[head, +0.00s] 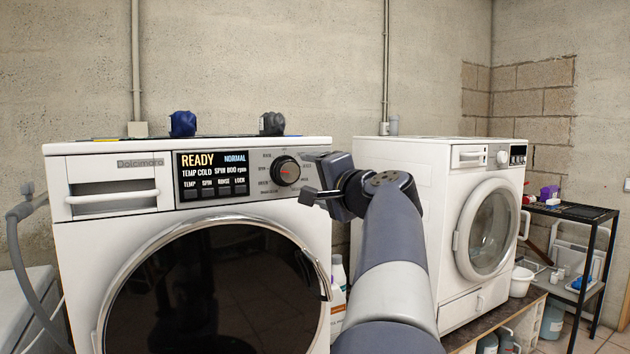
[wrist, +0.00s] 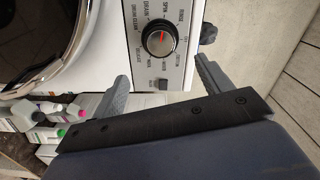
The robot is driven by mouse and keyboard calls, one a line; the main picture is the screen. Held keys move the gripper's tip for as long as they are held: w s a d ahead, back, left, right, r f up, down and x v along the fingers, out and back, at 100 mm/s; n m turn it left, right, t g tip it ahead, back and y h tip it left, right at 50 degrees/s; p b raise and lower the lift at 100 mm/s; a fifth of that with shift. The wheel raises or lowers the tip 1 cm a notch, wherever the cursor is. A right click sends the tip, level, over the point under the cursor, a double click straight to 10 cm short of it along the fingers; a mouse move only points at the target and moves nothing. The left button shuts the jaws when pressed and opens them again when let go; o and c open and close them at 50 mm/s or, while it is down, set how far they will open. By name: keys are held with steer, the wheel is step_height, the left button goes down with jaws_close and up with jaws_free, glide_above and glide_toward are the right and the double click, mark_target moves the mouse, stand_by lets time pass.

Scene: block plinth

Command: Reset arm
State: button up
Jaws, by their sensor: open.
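My arm reaches up from the bottom of the head view to the right end of the near washing machine's front (head: 75,255). My gripper (head: 311,178) is there, beside the control panel and just right of the round dial (head: 286,170). In the wrist view my gripper (wrist: 160,66) shows two grey fingers spread wide apart, with nothing between them. The dial (wrist: 159,39), black with a red mark, lies beyond the fingertips and appears apart from them. The lit display (head: 212,174) reads READY, NORMAL, TEMP COLD and SPIN 800 rpm. The round door (head: 210,290) appears shut.
A second white washer (head: 410,170) stands right of my arm. Several bottles (wrist: 48,120) stand in the gap between the machines. Two dark lumps, one blue (head: 183,123) and one grey (head: 272,123), sit on the near washer's top. A black rack (head: 600,250) stands far right.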

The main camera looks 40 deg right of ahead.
mark_target(291, 173)
steer(key=p+x, duration=0.1)
steer(key=x, duration=1)
steer(key=shift+d, duration=0.1)
steer(key=shift+s, duration=0.1)
